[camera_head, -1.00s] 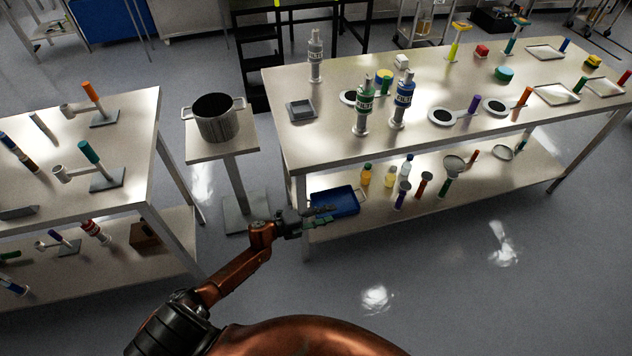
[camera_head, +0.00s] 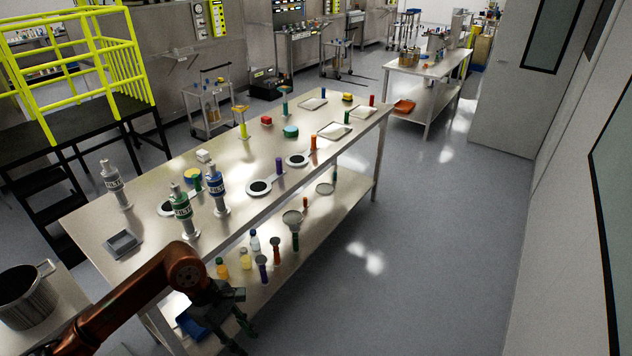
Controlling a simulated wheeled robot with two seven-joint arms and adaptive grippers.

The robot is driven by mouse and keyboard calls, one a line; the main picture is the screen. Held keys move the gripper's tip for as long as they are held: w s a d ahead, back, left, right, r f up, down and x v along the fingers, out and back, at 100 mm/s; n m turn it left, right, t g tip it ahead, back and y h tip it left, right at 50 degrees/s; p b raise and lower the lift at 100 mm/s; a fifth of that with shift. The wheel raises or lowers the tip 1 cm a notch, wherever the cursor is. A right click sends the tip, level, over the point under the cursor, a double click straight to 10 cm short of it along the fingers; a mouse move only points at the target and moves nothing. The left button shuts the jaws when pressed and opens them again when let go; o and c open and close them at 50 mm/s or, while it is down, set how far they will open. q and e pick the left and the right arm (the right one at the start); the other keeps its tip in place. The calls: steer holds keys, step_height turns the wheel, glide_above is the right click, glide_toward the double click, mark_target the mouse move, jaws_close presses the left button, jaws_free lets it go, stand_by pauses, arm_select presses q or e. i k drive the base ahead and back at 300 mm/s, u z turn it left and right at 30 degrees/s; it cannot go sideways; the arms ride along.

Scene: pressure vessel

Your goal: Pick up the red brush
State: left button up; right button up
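A small red block-shaped thing (camera_head: 266,120), probably the red brush, lies on the far half of the long steel table (camera_head: 100,215). It is too small to make out bristles. My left gripper (camera_head: 246,339) is low at the near left end of this table, beside the lower shelf and far from the red thing. Its dark fingers look spread and empty. My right gripper is out of view.
A yellow-handled tool (camera_head: 242,124) stands beside the red thing. Floor at right is clear.

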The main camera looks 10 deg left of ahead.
mark_target(266, 120)
steer(key=z, duration=0.55)
steer(key=i, duration=8.85)
steer(key=u, duration=2.9)
steer(key=i, duration=1.1)
